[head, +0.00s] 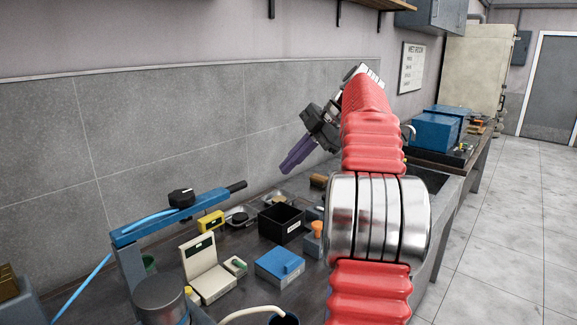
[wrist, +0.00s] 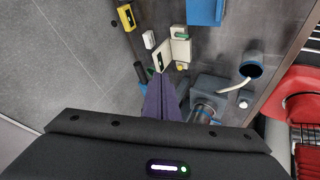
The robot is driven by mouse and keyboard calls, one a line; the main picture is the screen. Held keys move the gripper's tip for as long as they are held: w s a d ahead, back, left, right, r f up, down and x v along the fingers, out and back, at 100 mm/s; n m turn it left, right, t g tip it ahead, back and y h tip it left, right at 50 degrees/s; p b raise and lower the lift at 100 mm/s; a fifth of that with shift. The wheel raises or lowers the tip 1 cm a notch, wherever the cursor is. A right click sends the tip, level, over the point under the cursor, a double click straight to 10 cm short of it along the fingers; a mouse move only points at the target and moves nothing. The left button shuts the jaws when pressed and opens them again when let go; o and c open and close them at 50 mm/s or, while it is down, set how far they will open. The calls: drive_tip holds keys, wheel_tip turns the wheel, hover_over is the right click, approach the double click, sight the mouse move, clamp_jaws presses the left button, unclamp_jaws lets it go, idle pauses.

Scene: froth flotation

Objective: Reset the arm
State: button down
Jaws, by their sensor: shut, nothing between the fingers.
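My gripper (head: 298,154) has purple fingers. In the head view it is held up in the air above the back of the bench, in front of the grey tiled wall, pointing down and to the left. Its fingers lie together with nothing between them. In the wrist view the purple fingers (wrist: 160,97) point away from the camera, over the bench and its equipment. They look clear of everything below. My red arm with a silver joint rises on the right of the head view and hides part of the bench.
The bench holds a black open box (head: 282,224), a blue box (head: 279,266), a cream instrument (head: 205,268) and a yellow meter (head: 211,222). A blue stand arm (head: 165,217) with a black knob stands at left. Blue cases (head: 434,130) sit far right. Open floor (head: 500,230) lies right.

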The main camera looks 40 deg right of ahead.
idle(0.5)
drive_tip(key=d+f+m+h, duration=0.2)
drive_tip(key=d+f+m, duration=0.1)
drive_tip(key=f+m, duration=0.55)
drive_tip(key=s+a+f+m+g+h, duration=0.1)
drive_tip(key=s+a+f+m+g, duration=0.1)
drive_tip(key=a+f+m, duration=0.35)
drive_tip(key=s+a+f, duration=0.2)
drive_tip(key=s+a, duration=0.3)
drive_tip(key=a, duration=0.7)
drive_tip(key=s+a+f+m+h, duration=0.1)
drive_tip(key=s+a, duration=0.4)
drive_tip(key=a, duration=0.7)
drive_tip(key=s+a+f+m+t, duration=0.1)
drive_tip(key=s+a, duration=0.4)
drive_tip(key=a, duration=0.6)
drive_tip(key=shift+s+a+f+h, duration=0.2)
drive_tip(key=shift+a+f+h, duration=0.2)
drive_tip(key=shift+f, duration=0.45)
